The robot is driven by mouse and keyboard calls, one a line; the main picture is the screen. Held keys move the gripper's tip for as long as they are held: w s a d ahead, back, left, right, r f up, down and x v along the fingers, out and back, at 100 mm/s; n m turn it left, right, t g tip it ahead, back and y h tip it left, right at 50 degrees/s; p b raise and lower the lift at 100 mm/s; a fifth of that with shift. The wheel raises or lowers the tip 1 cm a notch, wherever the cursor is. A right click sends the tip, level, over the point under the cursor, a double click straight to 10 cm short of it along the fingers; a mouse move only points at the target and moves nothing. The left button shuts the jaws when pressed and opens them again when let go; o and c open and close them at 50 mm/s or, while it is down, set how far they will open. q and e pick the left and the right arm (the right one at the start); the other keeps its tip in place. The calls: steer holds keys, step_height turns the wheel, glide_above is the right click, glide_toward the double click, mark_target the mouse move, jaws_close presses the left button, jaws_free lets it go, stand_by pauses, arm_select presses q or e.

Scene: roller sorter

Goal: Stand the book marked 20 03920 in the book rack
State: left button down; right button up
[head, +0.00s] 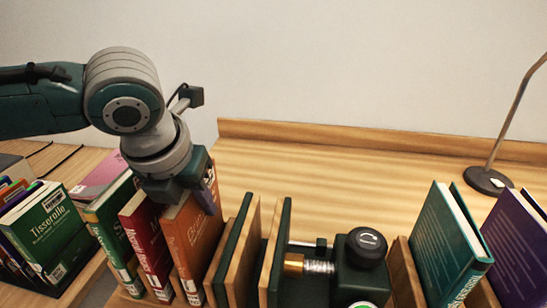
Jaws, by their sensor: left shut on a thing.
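My left gripper (197,194) points down over a row of upright books and is shut on the top of the orange book (190,240). The orange book stands upright, leaning slightly, with a white label low on its spine. A red book (147,240) and a green book (112,232) stand to its left, also with spine labels. The label numbers are too small to read, so I cannot tell which book is 20 03920. Wooden and dark green upright panels (240,262), seemingly part of the rack, stand just right of the orange book. My right gripper is out of view.
A dark device with a round knob (367,243) and a spring stands right of the panels. A teal book (440,245) and a purple book (518,245) are farther right. More books (45,235) are at left. A lamp base (489,181) stands behind; the wooden tabletop (310,185) is clear.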

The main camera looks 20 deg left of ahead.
arm_select(q)
steer(key=shift+f, duration=0.15)
steer(key=c, duration=0.7)
jaws_free()
steer(key=shift+c, duration=0.2)
